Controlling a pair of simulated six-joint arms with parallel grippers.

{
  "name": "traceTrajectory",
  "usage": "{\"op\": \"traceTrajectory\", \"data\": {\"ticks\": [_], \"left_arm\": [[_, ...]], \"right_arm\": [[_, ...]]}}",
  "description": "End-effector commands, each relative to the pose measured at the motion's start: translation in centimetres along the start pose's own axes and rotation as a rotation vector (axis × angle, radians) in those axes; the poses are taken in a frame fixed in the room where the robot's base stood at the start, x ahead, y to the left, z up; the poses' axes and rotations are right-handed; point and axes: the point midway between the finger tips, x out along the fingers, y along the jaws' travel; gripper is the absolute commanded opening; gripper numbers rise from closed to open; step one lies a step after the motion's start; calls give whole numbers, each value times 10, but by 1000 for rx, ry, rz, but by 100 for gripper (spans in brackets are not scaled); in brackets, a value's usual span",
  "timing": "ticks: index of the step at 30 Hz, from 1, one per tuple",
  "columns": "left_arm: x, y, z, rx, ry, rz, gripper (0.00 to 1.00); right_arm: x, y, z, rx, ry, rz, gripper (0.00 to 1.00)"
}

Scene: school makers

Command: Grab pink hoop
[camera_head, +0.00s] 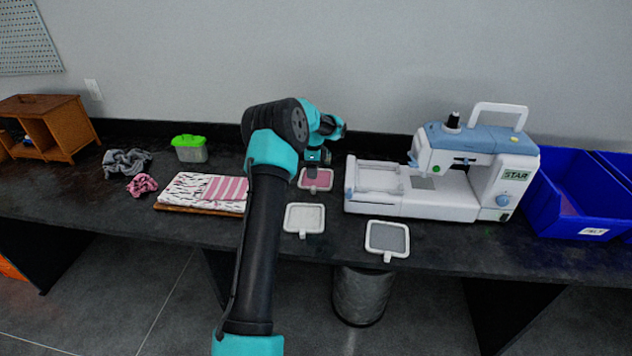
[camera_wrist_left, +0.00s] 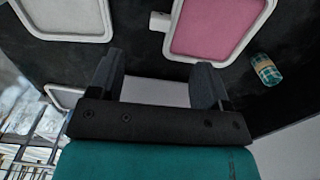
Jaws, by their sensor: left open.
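The pink hoop (camera_head: 318,179), a rounded white frame with pink fabric, lies on the dark table behind the other hoops. In the left wrist view the pink hoop (camera_wrist_left: 214,28) is at the top right, with a small white tab on its left side. My left gripper (camera_head: 317,160) is at the back edge of the pink hoop in the head view. In the left wrist view my left gripper (camera_wrist_left: 158,78) is open, with nothing between its fingers. The hoop is beyond the fingertips; I cannot tell whether they touch it. My right gripper is not in view.
A white hoop (camera_head: 304,218) and a grey hoop (camera_head: 387,239) lie nearer the front edge. A sewing machine (camera_head: 450,196) stands right of the pink hoop. Folded fabric (camera_head: 190,188) lies left. A small teal patterned spool-like item (camera_wrist_left: 266,70) shows in the left wrist view.

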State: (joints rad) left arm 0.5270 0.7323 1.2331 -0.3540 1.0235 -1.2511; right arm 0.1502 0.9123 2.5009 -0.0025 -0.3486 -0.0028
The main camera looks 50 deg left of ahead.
Motion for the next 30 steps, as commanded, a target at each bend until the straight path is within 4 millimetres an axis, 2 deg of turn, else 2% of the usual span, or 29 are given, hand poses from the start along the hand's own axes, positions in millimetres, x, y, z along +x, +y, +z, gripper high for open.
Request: {"op": "traceTrajectory", "data": {"ticks": [3,6,21,30], "left_arm": [[22,1,1,0,-1,3,71],[34,0,1,0,-1,1,71],[44,0,1,0,-1,1,71],[80,-6,3,0,-1,1,71]], "right_arm": [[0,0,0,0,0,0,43],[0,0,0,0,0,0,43],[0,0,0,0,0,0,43],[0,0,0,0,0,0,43]]}}
